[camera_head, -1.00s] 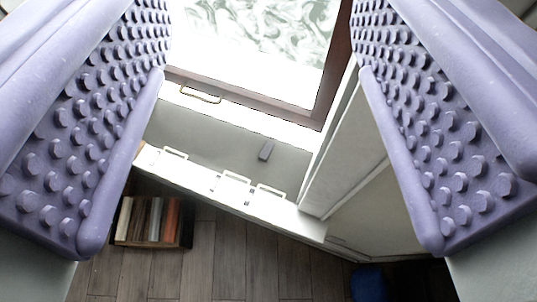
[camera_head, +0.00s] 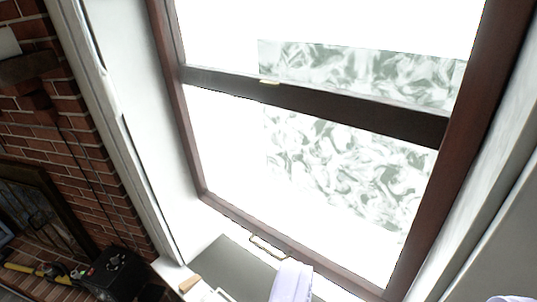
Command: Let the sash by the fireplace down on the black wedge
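The window by the fireplace fills the middle of the view, in a dark red-brown frame. Its lower sash (camera_head: 225,135) has bright panes, partly with a grey-green swirl pattern, and a small brass handle (camera_head: 268,246) on its bottom rail. I cannot tell whether a gap lies under that rail. The black wedge is not visible now.
A brick fireplace (camera_head: 75,130) stands at the left, with a dark hearth screen (camera_head: 40,210). A black box (camera_head: 115,274) sits low at the left. A grey sill (camera_head: 238,268) runs below the sash. A pale wall (camera_head: 500,230) closes the right side.

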